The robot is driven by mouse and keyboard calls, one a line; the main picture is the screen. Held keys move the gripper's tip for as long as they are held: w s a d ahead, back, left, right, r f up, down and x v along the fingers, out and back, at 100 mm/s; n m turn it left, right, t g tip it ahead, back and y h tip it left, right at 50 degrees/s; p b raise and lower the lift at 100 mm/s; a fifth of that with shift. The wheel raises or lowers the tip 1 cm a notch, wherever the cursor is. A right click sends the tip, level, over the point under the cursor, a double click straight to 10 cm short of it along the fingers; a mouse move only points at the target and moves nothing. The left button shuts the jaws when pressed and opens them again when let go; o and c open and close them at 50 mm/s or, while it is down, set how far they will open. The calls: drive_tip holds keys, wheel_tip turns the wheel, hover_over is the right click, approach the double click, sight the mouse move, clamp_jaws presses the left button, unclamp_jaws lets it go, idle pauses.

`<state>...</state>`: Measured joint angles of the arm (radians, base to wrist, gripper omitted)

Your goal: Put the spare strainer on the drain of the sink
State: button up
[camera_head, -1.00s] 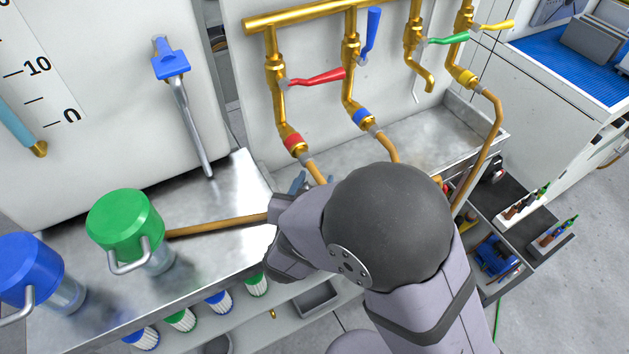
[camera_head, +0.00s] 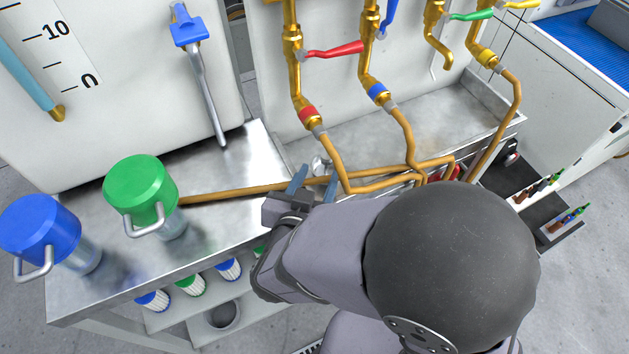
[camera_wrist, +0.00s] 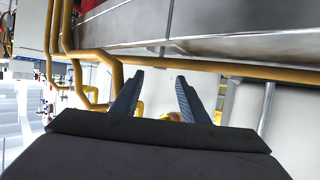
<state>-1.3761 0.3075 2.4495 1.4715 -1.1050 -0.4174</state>
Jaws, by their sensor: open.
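The steel sink (camera_head: 365,135) lies below the brass taps in the head view. No drain opening can be made out in it, and my arm and the pipes cover part of its front. I cannot identify a spare strainer in either view. My gripper (camera_head: 313,183) is open at the sink's front left, beside the copper pipes. Its two blue-grey fingers also show apart in the wrist view (camera_wrist: 160,78), below a steel edge. A small shiny metal piece (camera_head: 319,165) shows by the fingertips in the head view; I cannot tell what it is. Nothing is seen held.
Copper pipes (camera_head: 235,192) run along the front beside my gripper. A green-capped canister (camera_head: 140,190) and a blue-capped one (camera_head: 40,230) stand on the left counter. Several capped filters sit on a shelf below. The counter between canister and sink is mostly bare.

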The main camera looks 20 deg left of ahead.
drive_tip(key=shift+v, duration=1.25)
drive_tip(key=shift+w, duration=0.15)
drive_tip(key=w+d+r+g+y+p, duration=0.1)
drive_tip(key=w+d+g+y+p, duration=0.25)
drive_tip(key=w+g+p, duration=0.3)
drive_tip(key=s+d+r+g+h+p, duration=0.1)
drive_tip(key=s+d, duration=0.4)
drive_tip(key=d, duration=0.7)
drive_tip(key=s+d+m+g+h+p, duration=0.1)
drive_tip(key=s+d+g, duration=0.5)
drive_tip(key=d, duration=0.6)
drive_tip(key=h+p, duration=0.1)
drive_tip(key=h, duration=0.1)
drive_tip(key=shift+d+r+h+p, duration=0.35)
